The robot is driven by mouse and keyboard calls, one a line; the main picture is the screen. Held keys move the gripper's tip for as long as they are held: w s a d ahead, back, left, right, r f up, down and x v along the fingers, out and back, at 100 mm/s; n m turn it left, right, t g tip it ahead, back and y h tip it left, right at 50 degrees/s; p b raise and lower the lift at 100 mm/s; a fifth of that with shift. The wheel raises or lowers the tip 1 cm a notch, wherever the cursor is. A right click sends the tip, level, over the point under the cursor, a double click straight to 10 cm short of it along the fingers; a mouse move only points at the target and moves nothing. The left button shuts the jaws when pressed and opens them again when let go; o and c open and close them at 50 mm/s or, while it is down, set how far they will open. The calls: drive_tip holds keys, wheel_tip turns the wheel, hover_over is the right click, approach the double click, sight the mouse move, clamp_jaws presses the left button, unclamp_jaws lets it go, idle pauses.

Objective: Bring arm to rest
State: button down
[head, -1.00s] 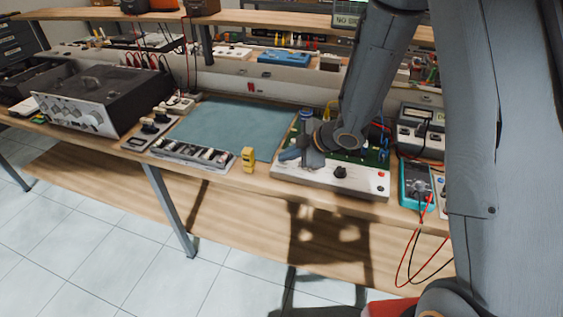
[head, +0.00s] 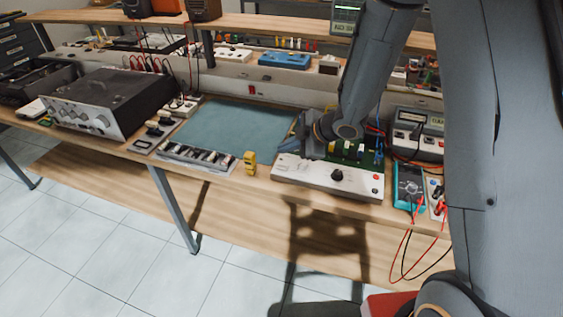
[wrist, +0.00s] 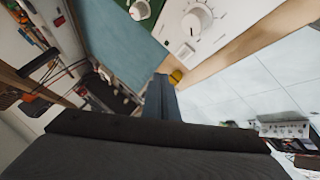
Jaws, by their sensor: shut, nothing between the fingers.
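My gripper (head: 287,150) is over the workbench in the head view, at the left end of a white-fronted unit with a green circuit board (head: 328,176). It partly hides the unit's back left part. I cannot tell whether it touches the unit. In the wrist view its fingers (wrist: 162,84) are together, with nothing held. The arm is bent, its forearm coming down from the top of the head view.
A teal mat (head: 235,127) lies left of the gripper. A small yellow device (head: 249,162) stands by the bench's front edge. A teal multimeter (head: 408,187) with hanging red and black leads is at right. A large black amplifier (head: 112,97) stands at left. A shelf (head: 270,30) runs behind.

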drive_tip(key=shift+r+p, duration=0.4)
drive_tip(key=shift+r, duration=0.3)
drive_tip(key=s+d+r+m+h+b, duration=0.1)
drive_tip(key=s+d+m+h+b, duration=0.15)
drive_tip(key=d+m, duration=0.35)
drive_tip(key=s+d+r+m+h+b, duration=0.1)
drive_tip(key=s+d+r+m+h, duration=0.1)
drive_tip(key=d+m+h, duration=0.35)
drive_tip(key=s+d+m+g+b, duration=0.2)
drive_tip(key=s+m, duration=0.6)
drive_tip(key=s, duration=0.9)
drive_tip(key=shift+s+d+r+g+y+b, duration=0.25)
drive_tip(key=shift+d+g+y+b, duration=0.15)
drive_tip(key=shift+d+g, duration=0.7)
